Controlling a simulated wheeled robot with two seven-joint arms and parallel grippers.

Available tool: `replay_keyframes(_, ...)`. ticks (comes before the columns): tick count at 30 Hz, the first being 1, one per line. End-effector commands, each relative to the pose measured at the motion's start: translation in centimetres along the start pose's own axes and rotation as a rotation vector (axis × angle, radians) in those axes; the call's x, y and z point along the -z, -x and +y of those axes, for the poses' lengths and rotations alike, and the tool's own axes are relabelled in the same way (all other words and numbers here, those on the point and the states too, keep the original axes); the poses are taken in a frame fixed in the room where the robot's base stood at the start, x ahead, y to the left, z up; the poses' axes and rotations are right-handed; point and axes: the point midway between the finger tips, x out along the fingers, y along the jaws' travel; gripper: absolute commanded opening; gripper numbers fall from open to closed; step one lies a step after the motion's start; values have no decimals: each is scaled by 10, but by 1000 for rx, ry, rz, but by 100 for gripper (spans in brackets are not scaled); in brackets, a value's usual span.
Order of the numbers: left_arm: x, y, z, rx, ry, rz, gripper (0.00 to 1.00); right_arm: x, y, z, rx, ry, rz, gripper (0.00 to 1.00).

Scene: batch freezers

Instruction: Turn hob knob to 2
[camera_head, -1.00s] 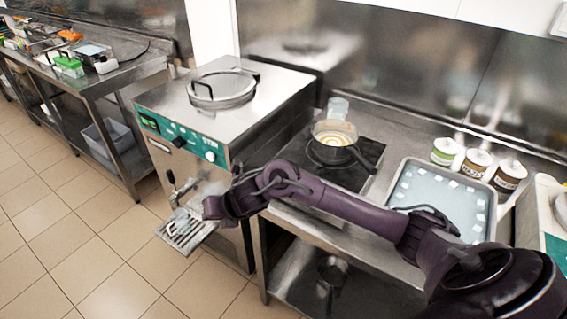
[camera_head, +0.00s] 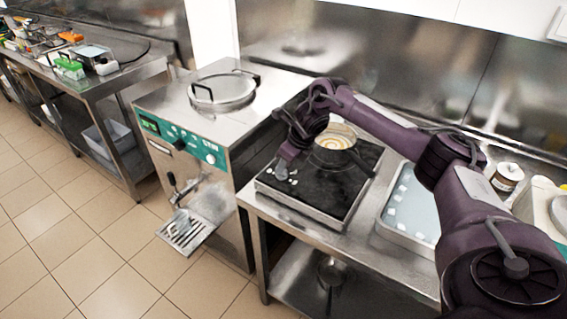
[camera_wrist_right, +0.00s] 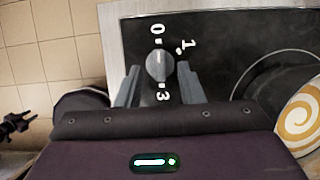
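The hob (camera_head: 300,200) is a black plate on the steel counter. Its grey knob (camera_wrist_right: 158,66) shows in the right wrist view, with the marks 0, 1 and 3 around it. No 2 is visible; the right-hand finger covers part of the dial. I cannot tell the knob's exact setting. My right gripper (camera_wrist_right: 159,80) is open, its fingers apart on either side of the knob with gaps. In the head view the right gripper (camera_head: 286,166) is over the hob's front left part and hides the knob. A small dark shape at the wrist view's left edge may be my left gripper.
A pan (camera_head: 335,142) with swirled contents stands on the hob behind my right gripper. A tray with white pieces (camera_head: 408,215) is to the right. The batch freezer (camera_head: 190,120) stands close on the left. The hob's front is clear.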

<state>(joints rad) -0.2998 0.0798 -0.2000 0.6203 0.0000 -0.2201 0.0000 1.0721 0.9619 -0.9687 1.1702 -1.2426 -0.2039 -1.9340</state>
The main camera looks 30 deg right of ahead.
Motion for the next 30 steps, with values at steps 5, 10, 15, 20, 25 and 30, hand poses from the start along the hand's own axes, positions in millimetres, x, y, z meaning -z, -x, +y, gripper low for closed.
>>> replay_keyframes(5,1,6,0,0,0,0,36,-1,-17,1,-1,-1,0,35)
replay_keyframes(10,0,6,0,0,0,0,36,-1,-21,0,1,-1,-2,35)
replay_keyframes(15,0,5,0,0,0,0,36,-1,-20,0,1,-1,-2,31)
replay_keyframes(20,0,5,0,0,0,0,36,-1,-20,0,1,-1,-2,10)
replay_keyframes(25,0,5,0,0,0,0,36,-1,-20,0,2,-1,-2,0)
replay_keyframes(30,0,6,0,0,0,0,36,-1,-20,0,5,-9,-2,0)
